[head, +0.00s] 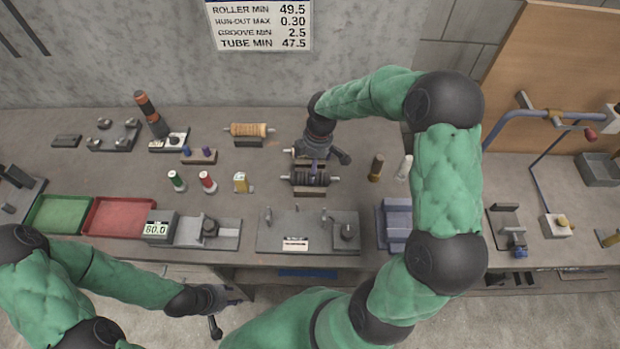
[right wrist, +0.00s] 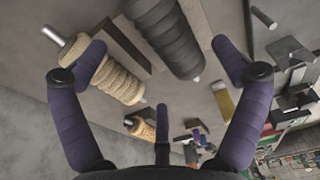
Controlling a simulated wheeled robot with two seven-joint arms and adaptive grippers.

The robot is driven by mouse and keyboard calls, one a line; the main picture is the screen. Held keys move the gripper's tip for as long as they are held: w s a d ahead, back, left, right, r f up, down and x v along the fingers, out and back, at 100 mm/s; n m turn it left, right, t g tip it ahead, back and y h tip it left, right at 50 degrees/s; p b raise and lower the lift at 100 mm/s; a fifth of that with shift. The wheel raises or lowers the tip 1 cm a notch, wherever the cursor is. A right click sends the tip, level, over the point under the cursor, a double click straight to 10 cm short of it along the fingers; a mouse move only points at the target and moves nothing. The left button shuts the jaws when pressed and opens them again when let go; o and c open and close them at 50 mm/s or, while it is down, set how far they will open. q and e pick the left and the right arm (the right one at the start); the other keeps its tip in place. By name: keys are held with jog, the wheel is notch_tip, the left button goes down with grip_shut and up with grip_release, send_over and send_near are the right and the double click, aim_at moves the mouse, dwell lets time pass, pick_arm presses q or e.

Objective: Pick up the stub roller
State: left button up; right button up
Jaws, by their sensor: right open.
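Several rollers are in view, and I cannot tell by name which is the stub roller. A beige ribbed roller (right wrist: 115,80) with a metal shaft lies close at the left finger in the right wrist view; my gripper mostly covers it in the head view. A dark grooved roller (head: 310,179) lies on a stand just in front of it, also in the right wrist view (right wrist: 166,38). Another beige roller (head: 249,130) lies further left. My right gripper (head: 322,158) is open above the covered roller, its fingers (right wrist: 160,52) spread. My left gripper (head: 222,308) hangs low before the bench, its opening unclear.
A green tray (head: 60,214), a red tray (head: 118,216) and a gauge reading 60.0 (head: 160,228) stand at left. A grey fixture plate (head: 308,240) lies in front of the rollers. Small upright bottles and posts stand on both sides.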

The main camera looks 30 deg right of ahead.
jog(key=f, duration=0.4)
jog(key=shift+a+b, duration=0.3)
jog(key=shift+b, duration=0.05)
jog(key=c, duration=1.6)
jog(key=shift+r, duration=0.15)
